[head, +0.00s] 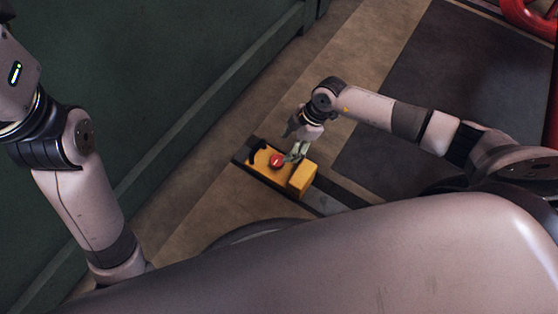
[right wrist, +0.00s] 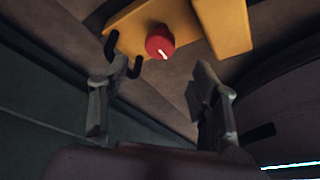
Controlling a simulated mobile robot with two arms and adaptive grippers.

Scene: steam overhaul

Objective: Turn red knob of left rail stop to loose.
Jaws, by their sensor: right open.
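The left rail stop (head: 301,179) is a yellow block on a dark base on the floor near the middle of the head view. Its red knob (head: 276,160) sits on the yellow top, and a white mark shows on the knob (right wrist: 160,41) in the right wrist view. My right gripper (head: 294,155) is beside the knob in the head view. In the right wrist view its two fingers (right wrist: 162,88) are spread with nothing between them, and the knob appears beyond them, apart. My left arm shows at the left of the head view, but its gripper is out of view.
A dark green wall (head: 150,90) with a ledge runs along the left side. A dark floor panel (head: 425,85) lies right of the rail stop. A red wheel (head: 530,15) shows at the top right corner.

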